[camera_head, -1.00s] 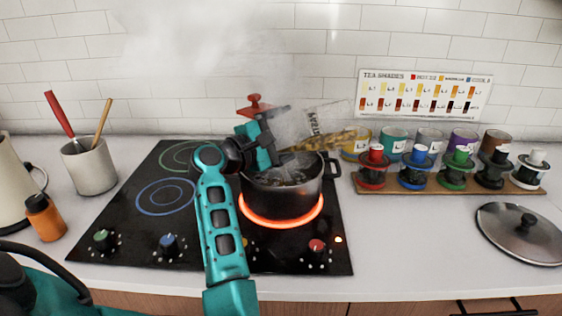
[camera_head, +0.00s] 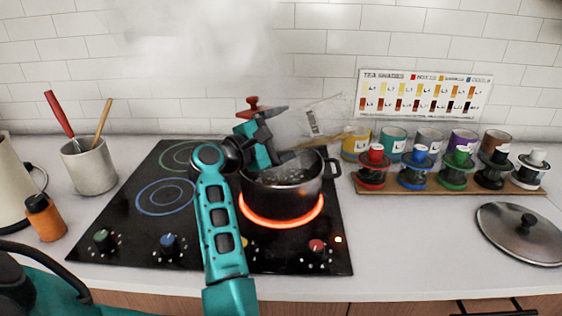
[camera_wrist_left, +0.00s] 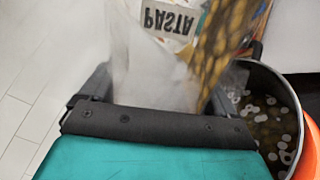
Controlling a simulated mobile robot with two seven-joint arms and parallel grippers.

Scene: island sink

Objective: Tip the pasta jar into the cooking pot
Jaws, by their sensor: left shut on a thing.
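My left gripper (camera_head: 268,140) is shut on the clear pasta jar (camera_head: 318,118) above the cooking pot (camera_head: 292,204). The jar is steeply tipped, and its PASTA label (camera_wrist_left: 170,20) reads upside down in the left wrist view. Tan patches show along the jar's right side there; I cannot tell how much pasta is inside. The black pot stands on a glowing orange burner. In the left wrist view, pale ring-shaped pieces (camera_wrist_left: 268,118) lie in the pot's liquid. The jar's mouth is partly hidden by steam and the gripper. My right gripper is out of view.
A metal lid (camera_head: 520,232) lies on the right counter. A wooden rack (camera_head: 450,187) holds several coloured jars right of the pot. A utensil crock (camera_head: 89,165) and orange bottle (camera_head: 45,217) stand left of the black cooktop (camera_head: 130,235). Steam blurs the air above.

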